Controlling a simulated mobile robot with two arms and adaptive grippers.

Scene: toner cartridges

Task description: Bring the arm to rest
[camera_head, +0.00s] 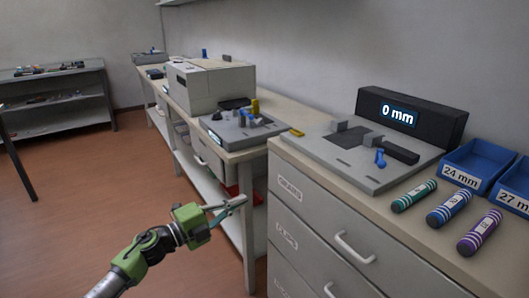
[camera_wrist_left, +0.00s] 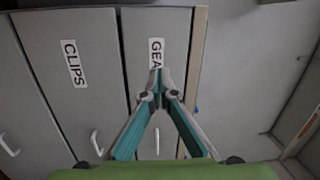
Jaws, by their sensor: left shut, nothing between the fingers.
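My left gripper (camera_head: 238,203) is in front of the workbenches in the head view, at the end of my green and grey arm. It is shut and holds nothing. In the left wrist view its two teal-lined fingers (camera_wrist_left: 157,80) meet at the tips. Behind them are drawer fronts, one labelled CLIPS (camera_wrist_left: 73,62) and one whose label is partly hidden by the fingertips. The gripper appears apart from the drawers. My right gripper is not in view.
A drawer cabinet (camera_head: 330,222) stands right of the gripper. On it are a gauge with a "0 mm" display (camera_head: 398,114), three striped cylinders (camera_head: 448,208) and blue bins (camera_head: 478,158). A grey box-shaped machine (camera_head: 212,88) stands on the farther bench. The brown floor (camera_head: 75,195) at left is open.

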